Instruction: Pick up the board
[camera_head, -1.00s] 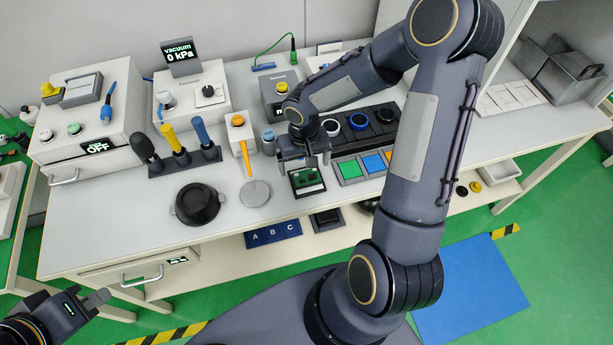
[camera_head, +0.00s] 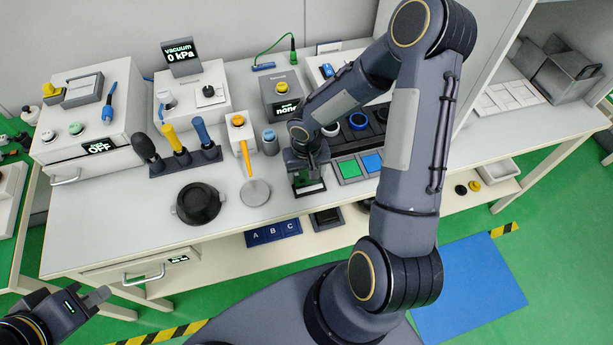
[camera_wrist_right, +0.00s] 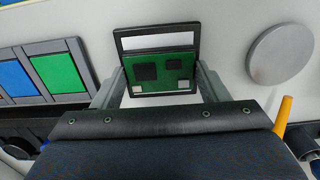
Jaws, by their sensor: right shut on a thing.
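The board (camera_wrist_right: 160,70) is a small green circuit board with dark and pale chips. In the right wrist view it sits between the two fingers of my right gripper (camera_wrist_right: 160,85), which is shut on it. A black rectangular frame (camera_wrist_right: 157,31) lies around or behind it; I cannot tell how far it is clear of the frame. In the head view the right gripper (camera_head: 307,178) largely covers the board. My left gripper (camera_head: 72,304) is at the lower left, off the bench and away from the board; its finger gap is unclear.
A round grey disc (camera_head: 256,192) and a black bowl (camera_head: 198,204) stand to the left. Green and blue pads (camera_head: 349,169) are just right of the right gripper. A tool rack (camera_head: 185,161) stands behind. The bench front edge is close.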

